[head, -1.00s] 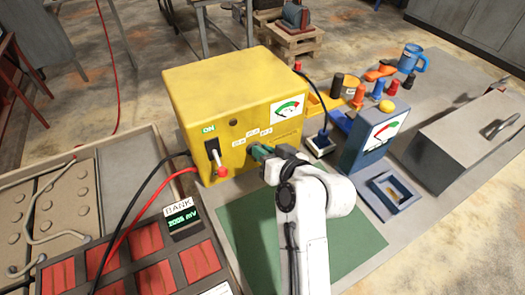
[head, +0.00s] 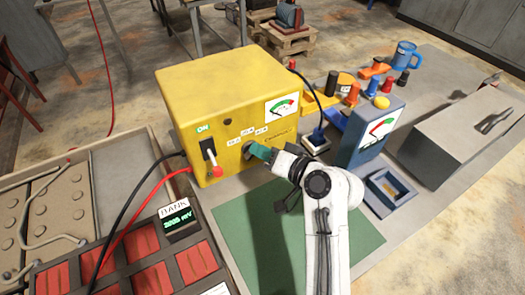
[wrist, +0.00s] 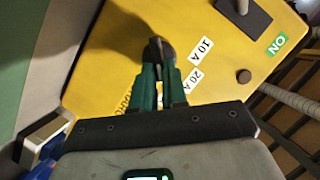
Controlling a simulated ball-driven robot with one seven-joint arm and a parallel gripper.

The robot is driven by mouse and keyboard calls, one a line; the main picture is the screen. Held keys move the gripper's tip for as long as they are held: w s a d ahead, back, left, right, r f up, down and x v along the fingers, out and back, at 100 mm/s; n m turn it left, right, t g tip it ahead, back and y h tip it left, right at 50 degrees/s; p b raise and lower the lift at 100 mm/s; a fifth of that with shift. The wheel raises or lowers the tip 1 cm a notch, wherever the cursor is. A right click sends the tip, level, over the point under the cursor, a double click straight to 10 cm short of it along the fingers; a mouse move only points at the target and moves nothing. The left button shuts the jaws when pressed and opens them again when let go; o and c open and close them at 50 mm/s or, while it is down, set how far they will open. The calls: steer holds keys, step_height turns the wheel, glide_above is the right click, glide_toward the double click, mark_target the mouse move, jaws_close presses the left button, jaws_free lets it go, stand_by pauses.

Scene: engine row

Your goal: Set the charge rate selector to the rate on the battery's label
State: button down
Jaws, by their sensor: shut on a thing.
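The yellow charger (head: 225,90) stands on the bench with its front towards me. Its dark round selector knob (wrist: 155,48) shows in the wrist view between my green fingertips. My gripper (head: 256,151) is shut on this knob; it also shows in the wrist view (wrist: 160,72). Small white rate labels (head: 247,132) sit above the knob; in the wrist view "10 A" (wrist: 201,49) and "20 A" (wrist: 193,80) can be read. The pointer's setting is hidden by my fingers. The battery bank (head: 150,235) with red cells is at lower left; its white label (head: 217,289) is cut off and unreadable.
The charger's lever switch (head: 211,158) is beside an "ON" sign. Black and red cables (head: 130,215) run from charger to bank. A blue meter (head: 370,135), a small blue tray (head: 391,188) and a grey box (head: 460,140) stand to the right. A green mat lies under my arm.

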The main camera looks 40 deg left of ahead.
steer(key=c, duration=1.2)
jaws_free()
steer(key=shift+o, duration=0.2)
steer(key=shift+d, duration=0.1)
steer(key=b+v, duration=0.1)
steer(key=v, duration=0.9)
steer(key=shift+d, duration=0.35)
steer(key=shift+r, duration=0.15)
